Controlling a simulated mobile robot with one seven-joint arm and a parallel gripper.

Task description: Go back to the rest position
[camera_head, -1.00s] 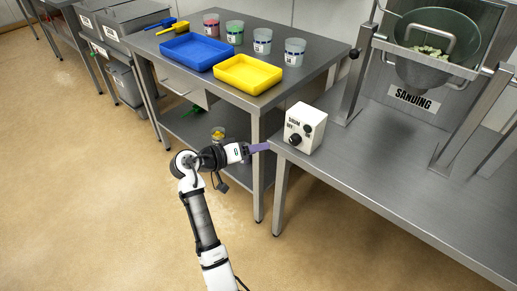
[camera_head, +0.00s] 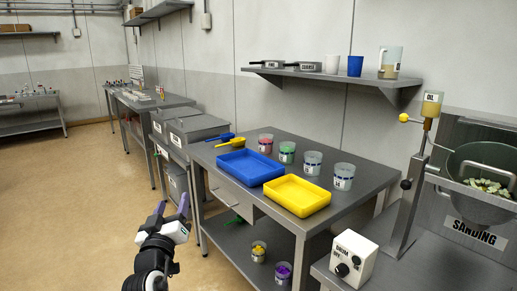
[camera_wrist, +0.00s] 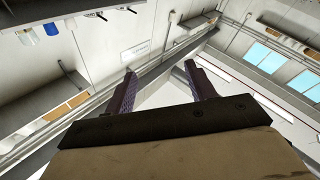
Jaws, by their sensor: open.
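My gripper (camera_head: 171,209) is at the lower left of the head view, its purple fingers pointing up and spread apart with nothing between them. It is over the floor, in front of the steel table and apart from it. In the wrist view my gripper (camera_wrist: 160,90) is also open and empty, aimed up toward the walls and ceiling. The white drum control box (camera_head: 353,260) with a dark knob sits on the sanding bench at the lower right, well away from my gripper.
The steel table (camera_head: 231,183) holds a blue tray (camera_head: 250,167), a yellow tray (camera_head: 297,195), scoops and several cups. Grey bins (camera_head: 196,129) stand left of it. The sanding drum (camera_head: 485,165) is at the right. A wall shelf (camera_head: 340,78) hangs above. Floor at left is clear.

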